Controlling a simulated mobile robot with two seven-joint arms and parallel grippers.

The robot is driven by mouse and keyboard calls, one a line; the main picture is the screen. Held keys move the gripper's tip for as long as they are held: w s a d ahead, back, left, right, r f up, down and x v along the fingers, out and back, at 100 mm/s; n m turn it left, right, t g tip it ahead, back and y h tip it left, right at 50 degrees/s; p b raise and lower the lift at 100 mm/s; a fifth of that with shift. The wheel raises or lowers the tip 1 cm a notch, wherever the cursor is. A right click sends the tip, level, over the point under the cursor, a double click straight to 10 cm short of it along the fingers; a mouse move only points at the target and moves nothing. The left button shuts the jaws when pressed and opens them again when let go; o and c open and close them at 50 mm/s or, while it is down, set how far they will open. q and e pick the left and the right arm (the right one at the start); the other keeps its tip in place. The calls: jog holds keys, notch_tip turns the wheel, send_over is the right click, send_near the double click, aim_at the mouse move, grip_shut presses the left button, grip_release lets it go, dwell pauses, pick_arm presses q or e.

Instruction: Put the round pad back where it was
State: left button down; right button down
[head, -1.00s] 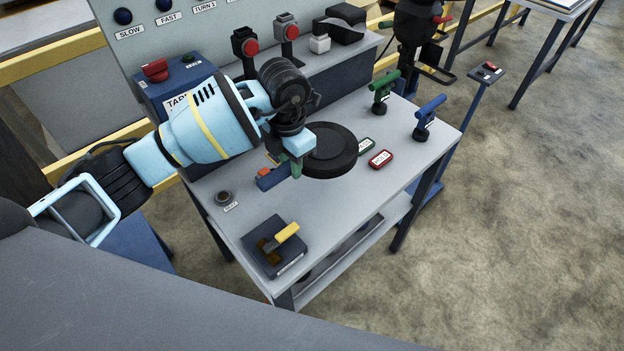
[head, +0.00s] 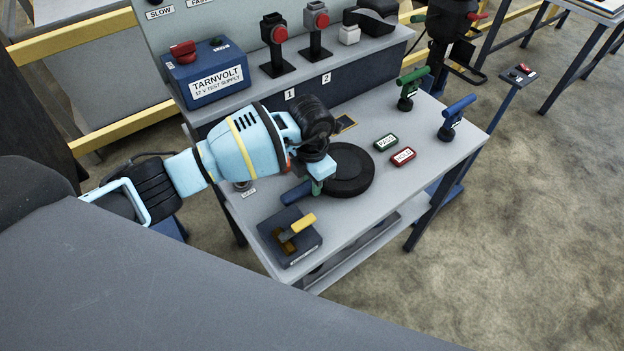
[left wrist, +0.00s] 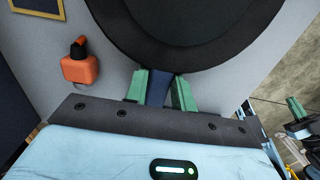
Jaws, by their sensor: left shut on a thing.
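The round pad (head: 350,172) is a thick black disc with a dark blue handle (head: 297,193). My left gripper (head: 317,186) is shut on that handle, at the left side of the disc. In the left wrist view, the green fingertips (left wrist: 161,90) close on the dark blue handle, and the black disc (left wrist: 195,32) fills the top. The pad is over the bench top (head: 400,180); I cannot tell whether it touches it. My right gripper (left wrist: 298,115) seems to show partly at the right edge of the left wrist view.
A dark block with a yellow handle (head: 292,236) sits at the front. PASS (head: 386,142) and HOLD (head: 403,156) blocks lie right of the pad, near green (head: 411,85) and blue (head: 456,112) handled tools. A yellow-edged patch (head: 345,124) and an orange item (left wrist: 80,66) lie behind.

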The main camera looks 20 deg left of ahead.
pick_arm(q)
jog(key=c, duration=1.2)
grip_release()
jog(key=shift+o, duration=0.2)
notch_tip(320, 180, up, 12)
jog(key=shift+p, duration=0.35)
